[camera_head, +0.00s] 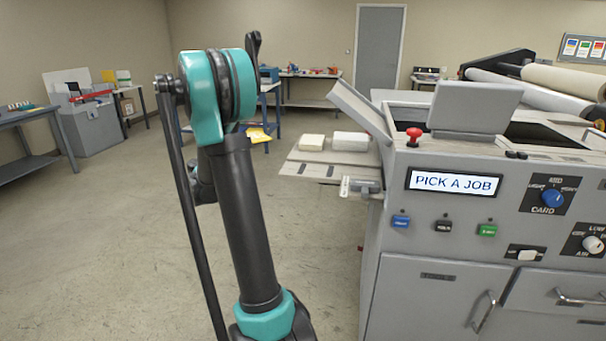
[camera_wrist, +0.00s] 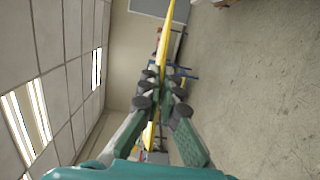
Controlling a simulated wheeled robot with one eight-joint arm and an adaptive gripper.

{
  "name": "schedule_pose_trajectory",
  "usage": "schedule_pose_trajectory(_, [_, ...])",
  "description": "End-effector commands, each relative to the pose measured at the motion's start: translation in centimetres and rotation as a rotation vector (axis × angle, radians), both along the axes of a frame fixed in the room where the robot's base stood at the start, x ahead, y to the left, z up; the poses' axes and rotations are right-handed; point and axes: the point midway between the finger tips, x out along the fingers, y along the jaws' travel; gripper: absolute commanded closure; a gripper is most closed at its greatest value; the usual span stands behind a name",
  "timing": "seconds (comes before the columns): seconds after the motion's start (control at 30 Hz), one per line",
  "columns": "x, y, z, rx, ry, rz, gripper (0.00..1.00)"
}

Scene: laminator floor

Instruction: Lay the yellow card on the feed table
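In the wrist view, my gripper (camera_wrist: 161,80) has its fingers closed in on a thin yellow card (camera_wrist: 165,45). The card shows nearly edge-on, as a narrow strip running between the fingers and out beyond them. In the head view my arm stands upright left of the machine, and my gripper is hidden behind it. The feed table (camera_head: 318,170) is the pale shelf on the machine's left side.
The grey laminator (camera_head: 440,230) fills the right; its display (camera_head: 453,181) reads "PICK A JOB". A red knob (camera_head: 413,136) stands on top. A yellow patch (camera_head: 258,135) shows by a blue-legged table behind my arm; I cannot tell what it is. Floor left is open.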

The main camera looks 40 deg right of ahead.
Motion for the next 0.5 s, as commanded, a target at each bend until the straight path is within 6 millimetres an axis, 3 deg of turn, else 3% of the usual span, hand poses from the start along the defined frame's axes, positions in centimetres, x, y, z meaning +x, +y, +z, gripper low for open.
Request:
schedule_pose_trajectory(0.1, [-4.8,-4.3,3.2,-0.003,-0.001,-0.213,1.0])
schedule_pose_trajectory(0.2, [-9.0,-6.9,5.6,-0.006,-0.003,-0.384,1.0])
schedule_pose_trajectory(0.33, [-13.8,-8.8,8.3,-0.009,-0.006,-0.565,1.0])
schedule_pose_trajectory(0.5, [-17.7,-9.7,10.3,-0.012,-0.009,-0.704,1.0])
